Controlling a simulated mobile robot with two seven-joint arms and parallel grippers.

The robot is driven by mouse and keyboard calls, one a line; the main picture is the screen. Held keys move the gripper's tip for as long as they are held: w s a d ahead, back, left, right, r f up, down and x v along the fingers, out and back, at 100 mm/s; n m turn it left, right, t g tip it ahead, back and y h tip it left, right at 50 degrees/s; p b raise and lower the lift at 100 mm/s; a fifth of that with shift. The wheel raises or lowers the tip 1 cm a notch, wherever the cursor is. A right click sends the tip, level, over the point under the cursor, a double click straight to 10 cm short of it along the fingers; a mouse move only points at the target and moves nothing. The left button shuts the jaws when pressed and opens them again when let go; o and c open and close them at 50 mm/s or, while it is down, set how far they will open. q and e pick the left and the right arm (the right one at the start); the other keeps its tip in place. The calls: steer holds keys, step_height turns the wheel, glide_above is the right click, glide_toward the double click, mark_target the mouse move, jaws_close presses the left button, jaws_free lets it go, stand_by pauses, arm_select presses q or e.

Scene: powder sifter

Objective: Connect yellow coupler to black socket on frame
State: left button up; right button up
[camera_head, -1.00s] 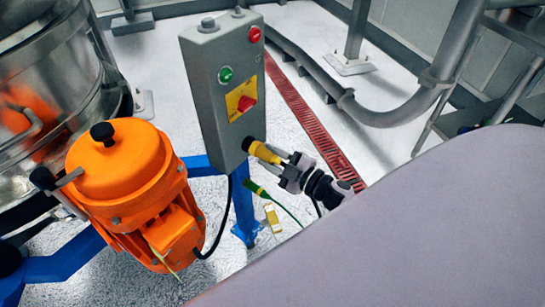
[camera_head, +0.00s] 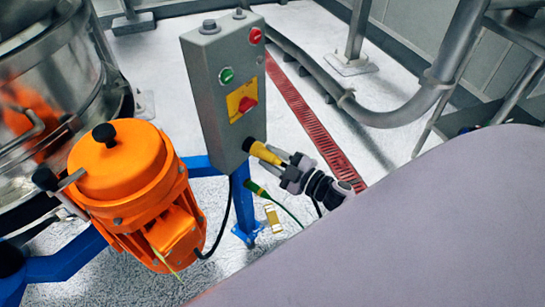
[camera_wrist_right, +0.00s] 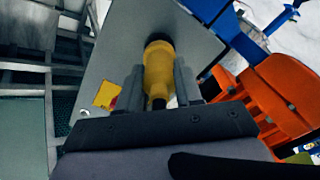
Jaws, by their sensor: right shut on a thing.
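The yellow coupler (camera_head: 264,152) is between the fingers of my right gripper (camera_head: 282,161), which is shut on it. In the right wrist view the coupler (camera_wrist_right: 158,72) lies between both fingers of the gripper (camera_wrist_right: 159,85), its far end against a black ring on the grey box face. In the head view its tip meets the black socket (camera_head: 248,144) low on the side of the grey control box (camera_head: 212,110). I cannot tell how deep it sits in the socket. My left gripper does not show.
An orange motor (camera_head: 125,180) stands left of the box on a blue frame (camera_head: 243,205). A green-and-yellow cable end (camera_head: 256,188) and a yellow tag (camera_head: 272,216) hang below my right gripper. A black cable (camera_head: 222,225) runs from box to motor. A steel vessel (camera_head: 60,75) stands at left.

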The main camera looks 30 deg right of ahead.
steer(key=shift+w+a, duration=0.2)
steer(key=shift+w, duration=0.4)
stand_by(0.3)
steer(key=o, duration=1.2)
steer(key=shift+v, duration=3.6)
steer(key=shift+r, duration=0.1)
steer(key=shift+s+a+r+m+h+p, duration=0.15)
steer(key=shift+r+m+h+p, duration=0.15)
steer(key=shift+m+p, duration=0.15)
steer(key=s+a+m+g+h+p, duration=0.3)
steer(key=s+a+m+g+p, duration=0.3)
steer(key=s, duration=0.7)
steer(key=a+m+p, duration=0.2)
steer(key=a+m, duration=0.1)
steer(key=a, duration=0.1)
steer(key=shift+s+a+g, duration=0.25)
steer(key=shift+a+g, duration=0.05)
steer(key=shift+a, duration=0.05)
